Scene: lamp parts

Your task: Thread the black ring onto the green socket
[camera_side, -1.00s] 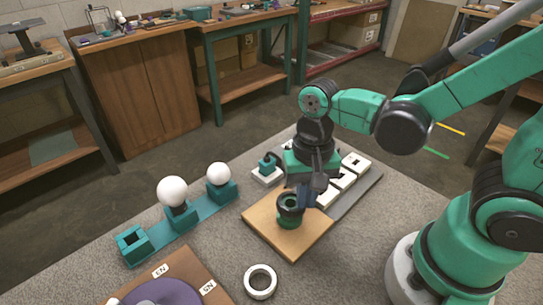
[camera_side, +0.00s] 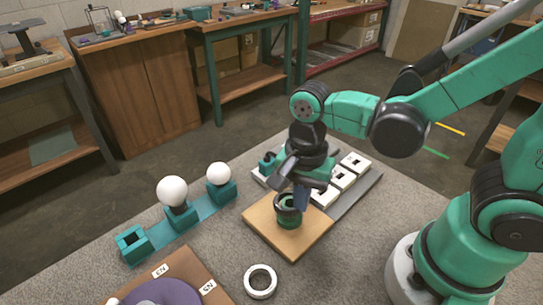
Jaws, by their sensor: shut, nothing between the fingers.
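The green socket (camera_side: 289,219) stands upright on a square wooden board near the middle of the table. The black ring (camera_side: 281,205) is around the upper part of the socket; whether it sits level or fully down is too small to tell. My gripper (camera_side: 298,195) points down just above and behind the socket. Its fingers are shut with nothing between them. They partly cover the back of the ring, and I cannot tell whether they touch it.
The wooden board (camera_side: 262,224) has free room around the socket. Behind it is a grey rack with white blocks (camera_side: 342,179). To the left, a teal strip (camera_side: 206,206) carries white bulbs. A white ring (camera_side: 260,282) lies in front, beside a brown board (camera_side: 187,268) with a purple disc.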

